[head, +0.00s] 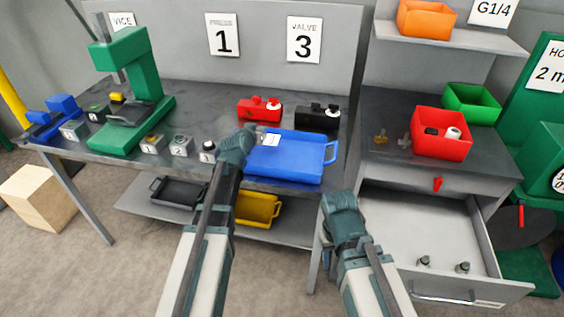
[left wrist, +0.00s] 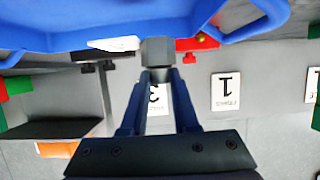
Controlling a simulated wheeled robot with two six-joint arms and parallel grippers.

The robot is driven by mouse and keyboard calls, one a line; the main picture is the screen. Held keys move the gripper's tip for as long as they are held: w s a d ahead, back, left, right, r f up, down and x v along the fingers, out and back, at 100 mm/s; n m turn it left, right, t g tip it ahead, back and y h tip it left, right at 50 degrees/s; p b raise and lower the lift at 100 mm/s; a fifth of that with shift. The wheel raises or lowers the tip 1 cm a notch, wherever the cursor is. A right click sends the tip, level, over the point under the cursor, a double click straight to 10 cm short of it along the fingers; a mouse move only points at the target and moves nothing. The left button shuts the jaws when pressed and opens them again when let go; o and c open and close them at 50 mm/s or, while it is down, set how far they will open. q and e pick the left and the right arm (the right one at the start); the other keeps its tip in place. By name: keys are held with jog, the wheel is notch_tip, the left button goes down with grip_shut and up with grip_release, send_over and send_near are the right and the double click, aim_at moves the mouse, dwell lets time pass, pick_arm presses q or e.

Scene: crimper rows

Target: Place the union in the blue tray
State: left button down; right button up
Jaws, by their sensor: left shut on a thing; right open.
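The blue tray (head: 285,165) lies on the workbench, with a white label on its inner side. In the left wrist view its blue underside or wall (left wrist: 60,30) fills the top. My left gripper (head: 250,135) is at the tray's left back edge. In the left wrist view its fingers (left wrist: 158,76) are shut on a grey hexagonal fitting, the union (left wrist: 157,52), close beside the tray. In the head view the union is mostly hidden by the gripper. My right gripper (head: 335,202) is empty and open, low in front of the gap between bench and cabinet; its fingertips are hard to see.
Red valve (head: 260,109) and black valve (head: 318,116) stand behind the tray. A green press (head: 125,80) and numbered blocks (head: 181,146) are left. A red bin (head: 440,145) and small fittings (head: 404,141) sit on the right cabinet. Its drawer (head: 430,230) is open, holding two fittings.

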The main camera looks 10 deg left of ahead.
pick_arm(q)
notch_tip(320, 180, up, 4)
jog(key=a+p, duration=0.1)
jog(key=p, duration=0.3)
jog(key=f+b, duration=0.6)
jog(key=b, duration=0.1)
jog(key=f+b, duration=0.3)
jog(key=f, duration=0.1)
jog(key=shift+s+b, duration=0.35)
jog(key=shift+b, duration=0.05)
jog(key=shift+f, duration=0.25)
jog(key=c, duration=0.7)
grip_release()
jog(key=shift+r, duration=0.1)
jog(key=shift+o, duration=0.2)
jog(key=shift+r, duration=0.15)
jog(key=p+v, duration=0.4)
jog(key=v, duration=0.8)
jog(key=shift+p, duration=0.3)
